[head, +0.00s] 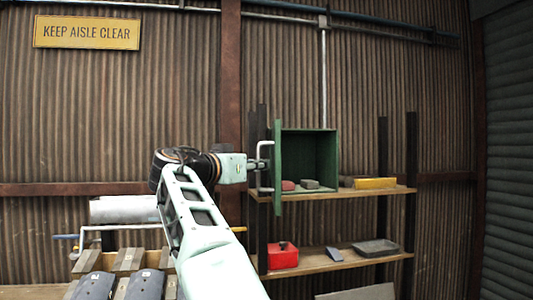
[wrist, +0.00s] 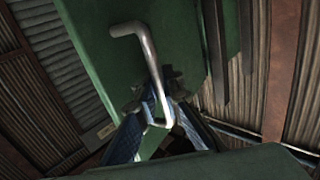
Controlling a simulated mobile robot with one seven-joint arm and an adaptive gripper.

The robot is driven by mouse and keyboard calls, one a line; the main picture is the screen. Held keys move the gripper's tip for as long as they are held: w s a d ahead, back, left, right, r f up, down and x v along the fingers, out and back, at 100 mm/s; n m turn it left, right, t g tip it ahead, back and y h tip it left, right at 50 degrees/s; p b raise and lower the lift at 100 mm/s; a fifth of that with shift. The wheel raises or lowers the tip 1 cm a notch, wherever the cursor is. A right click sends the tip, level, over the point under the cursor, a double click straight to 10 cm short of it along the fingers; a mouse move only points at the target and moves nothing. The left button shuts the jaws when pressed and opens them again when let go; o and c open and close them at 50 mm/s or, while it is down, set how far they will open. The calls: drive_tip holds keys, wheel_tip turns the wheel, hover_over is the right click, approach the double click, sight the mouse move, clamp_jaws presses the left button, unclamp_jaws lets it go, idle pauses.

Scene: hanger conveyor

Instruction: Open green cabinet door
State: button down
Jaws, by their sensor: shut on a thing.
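The green cabinet (head: 308,131) sits on the upper shelf in the head view. Its door (head: 277,190) stands open, swung out at the left side and seen nearly edge-on. The cabinet's inside shows, with a red item (head: 288,185) and a grey item (head: 309,184) at its bottom. The pale metal door handle (head: 260,145) is on the door's left face. My gripper (head: 263,164) is shut on the handle. In the wrist view, the fingers (wrist: 162,90) close around the bent handle bar (wrist: 142,42) in front of the green door (wrist: 185,35).
The wooden shelf (head: 345,192) also bears a yellow block (head: 375,183). A red box (head: 283,256), a small grey piece (head: 334,254) and a grey tray (head: 376,248) stand on the lower shelf. A grey cylinder (head: 120,209) lies at left. Dark shelf posts (head: 411,150) stand at right.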

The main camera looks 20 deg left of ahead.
drive_tip(key=shift+s+a+f+h+p, duration=0.2)
drive_tip(key=shift+a+f+h+p, duration=0.1)
drive_tip(key=shift+a+f+p, duration=0.15)
drive_tip(key=c, duration=2.1)
unclamp_jaws()
drive_tip(key=shift+s+a+r, duration=0.1)
drive_tip(key=shift+s+r, duration=0.1)
drive_tip(key=shift+r, duration=0.1)
drive_tip(key=shift+w, duration=0.1)
drive_tip(key=shift+r, duration=0.1)
drive_tip(key=v, duration=1.2)
